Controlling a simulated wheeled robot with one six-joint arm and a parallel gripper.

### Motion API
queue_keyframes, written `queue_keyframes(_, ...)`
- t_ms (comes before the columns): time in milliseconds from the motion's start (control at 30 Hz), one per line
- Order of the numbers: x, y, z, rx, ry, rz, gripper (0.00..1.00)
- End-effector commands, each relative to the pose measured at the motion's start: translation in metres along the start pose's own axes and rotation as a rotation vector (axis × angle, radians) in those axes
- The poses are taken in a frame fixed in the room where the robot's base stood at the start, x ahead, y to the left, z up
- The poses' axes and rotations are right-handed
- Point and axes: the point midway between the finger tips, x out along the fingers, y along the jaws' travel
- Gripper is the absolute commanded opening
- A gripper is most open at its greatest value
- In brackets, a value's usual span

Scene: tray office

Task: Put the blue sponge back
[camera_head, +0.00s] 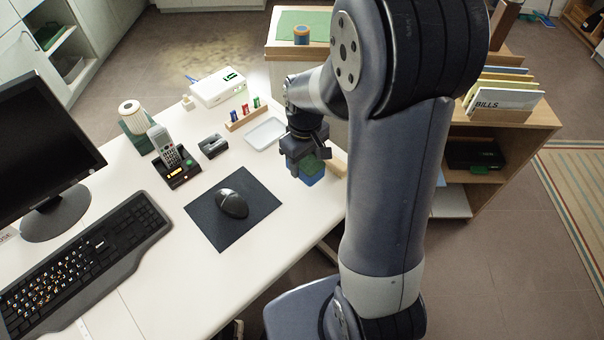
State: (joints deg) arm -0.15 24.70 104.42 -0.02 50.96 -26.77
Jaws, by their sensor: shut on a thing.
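My gripper (305,157) is over the right end of the white desk, pointing down and shut on the blue sponge (312,178). The sponge's lower part is blue and a green patch shows on its upper part; the fingers cover some of it. It is at or just above the desk top near the right edge; I cannot tell if it touches. A small white tray (265,133) lies on the desk just left of my gripper, and looks empty.
A wooden block (337,163) is close to the right of the sponge, partly hidden by my arm. A pen rack (246,118), a hole punch (213,146), a phone in its dock (178,170) and a mouse (233,204) on a dark mat (213,226) stand further left.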

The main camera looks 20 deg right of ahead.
Motion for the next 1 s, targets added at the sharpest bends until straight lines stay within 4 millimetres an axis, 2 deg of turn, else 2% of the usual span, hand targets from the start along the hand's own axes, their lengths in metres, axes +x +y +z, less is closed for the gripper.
queue_keyframes(33,0.013,-0.001,0.001,0.0,-0.006,-0.003,0.2)
queue_keyframes(100,0.026,-0.001,0.001,0.0,-0.006,-0.002,0.2)
queue_keyframes(333,0.05,0.0,0.001,0.0,-0.004,-0.001,0.2)
queue_keyframes(500,0.074,0.0,0.001,-0.001,-0.005,-0.001,0.2)
queue_keyframes(600,0.08,0.0,0.001,-0.001,-0.003,0.0,0.2)
queue_keyframes(800,0.08,0.0,0.001,-0.001,-0.002,0.001,0.2)
queue_keyframes(833,0.08,0.0,0.001,-0.001,-0.002,0.001,0.51)
queue_keyframes(1000,0.08,0.0,0.001,-0.001,-0.002,0.001,0.65)
